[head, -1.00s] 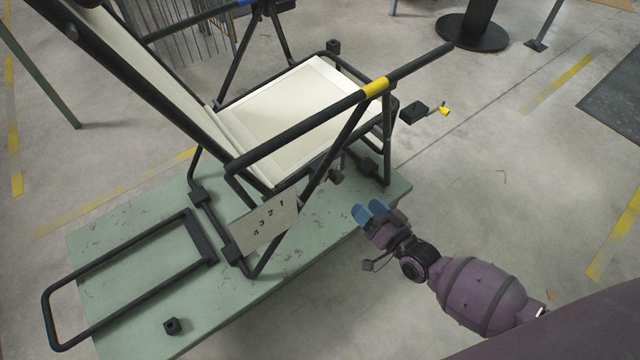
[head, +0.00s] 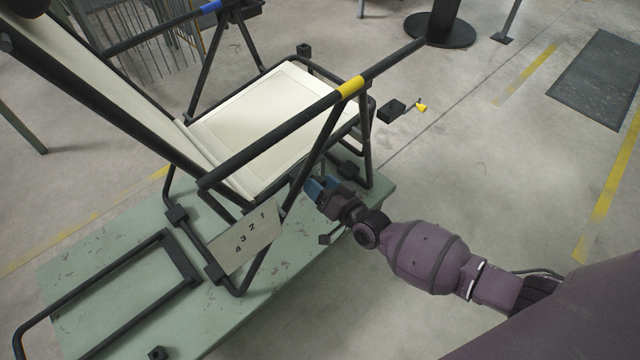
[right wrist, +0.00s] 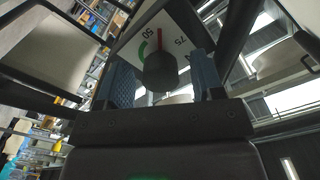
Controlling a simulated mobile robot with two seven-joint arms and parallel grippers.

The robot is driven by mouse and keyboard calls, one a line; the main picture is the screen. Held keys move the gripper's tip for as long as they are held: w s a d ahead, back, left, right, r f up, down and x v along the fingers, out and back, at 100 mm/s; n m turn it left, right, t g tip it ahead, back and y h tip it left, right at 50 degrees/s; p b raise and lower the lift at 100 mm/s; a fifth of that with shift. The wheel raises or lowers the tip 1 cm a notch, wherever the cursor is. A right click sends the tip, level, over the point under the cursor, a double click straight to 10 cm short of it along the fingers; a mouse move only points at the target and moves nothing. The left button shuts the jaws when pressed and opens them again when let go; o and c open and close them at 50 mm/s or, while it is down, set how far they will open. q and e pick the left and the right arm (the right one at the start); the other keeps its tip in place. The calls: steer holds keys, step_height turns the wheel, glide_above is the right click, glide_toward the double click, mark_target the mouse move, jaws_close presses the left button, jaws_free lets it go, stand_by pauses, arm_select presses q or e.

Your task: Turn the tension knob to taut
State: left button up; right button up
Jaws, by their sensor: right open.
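The tension knob (right wrist: 160,72) is a dark round knob in the right wrist view. It stands in front of a pale dial plate (right wrist: 178,36) with the numbers 50 and 75 and a green arc. A thin red mark shows just above the knob, between the green arc and the 75. My right gripper (head: 322,187) is open, with its blue fingers at the side frame of the lounger (head: 265,115). In the wrist view the fingers stand on both sides of the knob, with gaps. In the head view the gripper hides the knob. My left gripper is not in view.
The lounger stands on a green platform (head: 310,262). A black armrest with a yellow band (head: 351,87) runs above my gripper. A small black box with a yellow piece (head: 391,111) is farther right.

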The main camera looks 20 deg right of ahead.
steer(key=shift+w, duration=0.1)
steer(key=c, duration=0.9)
